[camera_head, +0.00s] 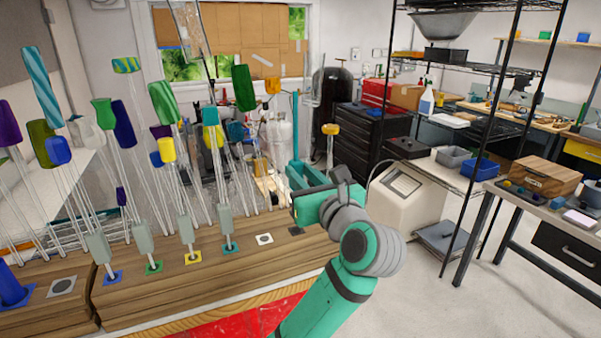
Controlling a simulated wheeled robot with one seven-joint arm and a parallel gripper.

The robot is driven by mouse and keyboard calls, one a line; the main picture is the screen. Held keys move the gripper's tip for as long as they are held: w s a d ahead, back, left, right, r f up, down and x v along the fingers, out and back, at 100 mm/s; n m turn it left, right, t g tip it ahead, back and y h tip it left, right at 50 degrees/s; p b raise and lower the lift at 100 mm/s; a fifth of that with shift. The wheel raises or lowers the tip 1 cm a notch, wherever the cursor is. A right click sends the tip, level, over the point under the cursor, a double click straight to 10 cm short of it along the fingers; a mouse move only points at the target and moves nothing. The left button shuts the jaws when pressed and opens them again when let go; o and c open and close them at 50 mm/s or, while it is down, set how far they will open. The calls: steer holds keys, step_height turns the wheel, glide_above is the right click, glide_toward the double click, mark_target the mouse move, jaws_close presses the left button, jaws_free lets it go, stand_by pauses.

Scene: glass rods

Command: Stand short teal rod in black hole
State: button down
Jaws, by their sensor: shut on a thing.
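The short teal rod (296,125) stands upright in my gripper (305,175), its thin upper part rising above the jaws. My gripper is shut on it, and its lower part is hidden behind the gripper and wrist. The black hole's square (296,231) is at the right end of the front row of marked squares on the wooden block. My gripper appears above that square in the picture. I cannot tell how far the rod's lower end is from the hole.
Grey-topped rods stand at the blue, green, yellow and teal squares (230,248). The white square (264,239) is empty, just left of the black one. Many tall clear rods with coloured tops crowd the wooden block (220,285) on the left.

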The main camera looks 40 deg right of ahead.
steer(key=shift+f, duration=0.2)
step_height(320, 180, down, 6)
stand_by(1.2)
steer(key=shift+f, duration=0.35)
stand_by(0.6)
steer(key=c, duration=1.5)
jaws_free()
steer(key=shift+o, duration=0.2)
steer(key=shift+s, duration=0.1)
